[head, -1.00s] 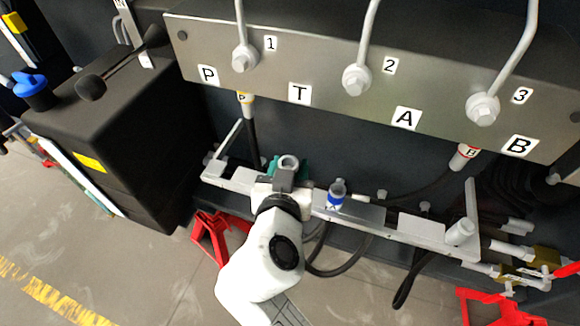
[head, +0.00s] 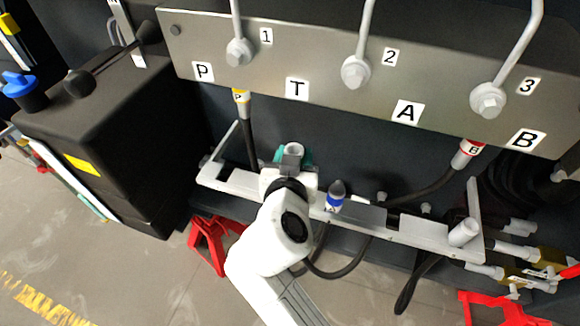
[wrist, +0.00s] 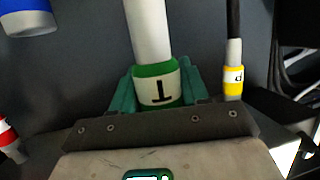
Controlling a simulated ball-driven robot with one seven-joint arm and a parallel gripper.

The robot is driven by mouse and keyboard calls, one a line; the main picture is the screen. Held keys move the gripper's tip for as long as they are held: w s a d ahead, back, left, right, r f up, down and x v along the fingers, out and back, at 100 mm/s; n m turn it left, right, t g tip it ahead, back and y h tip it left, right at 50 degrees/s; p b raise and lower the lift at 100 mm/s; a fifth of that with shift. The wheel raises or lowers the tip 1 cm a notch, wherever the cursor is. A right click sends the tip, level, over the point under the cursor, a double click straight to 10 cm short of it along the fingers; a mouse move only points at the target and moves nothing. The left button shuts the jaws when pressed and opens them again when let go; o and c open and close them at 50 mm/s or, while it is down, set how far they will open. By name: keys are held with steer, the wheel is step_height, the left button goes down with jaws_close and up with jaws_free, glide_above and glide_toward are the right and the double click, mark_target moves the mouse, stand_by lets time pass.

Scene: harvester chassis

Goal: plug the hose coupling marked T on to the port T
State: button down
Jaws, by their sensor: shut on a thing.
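The hose coupling T (wrist: 157,72) has a green band with a T label and a pale cylindrical body. In the wrist view it stands between the teal fingers of my gripper (wrist: 156,92), which is shut on it. In the head view my gripper (head: 292,158) is over the rail, below the panel's T label (head: 297,89). The coupling's pale round end (head: 293,148) shows there, apart from the panel. The port T itself is not visible; the panel's lower edge covers that place.
The yellow-banded P coupling (head: 241,97) hangs under the P label, left of my gripper. The red-banded B coupling (head: 466,153) hangs under the panel's right part. A blue-banded coupling (head: 335,200) stands on the metal rail (head: 412,231). A black tank (head: 110,145) is at left.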

steer(key=w+d+b, duration=0.2)
steer(key=w+d, duration=0.1)
steer(key=w, duration=0.8)
steer(key=shift+w+d+b, duration=0.25)
steer(key=shift+d+b, duration=0.1)
steer(key=shift+b, duration=0.05)
steer(key=shift+r, duration=0.2)
steer(key=shift+r+p, duration=0.85)
steer(key=shift+r, duration=0.15)
steer(key=shift+r+p, duration=1)
steer(key=shift+r, duration=0.9)
stand_by(1.3)
steer(key=shift+c, duration=2.4)
jaws_free()
steer(key=shift+f, duration=0.25)
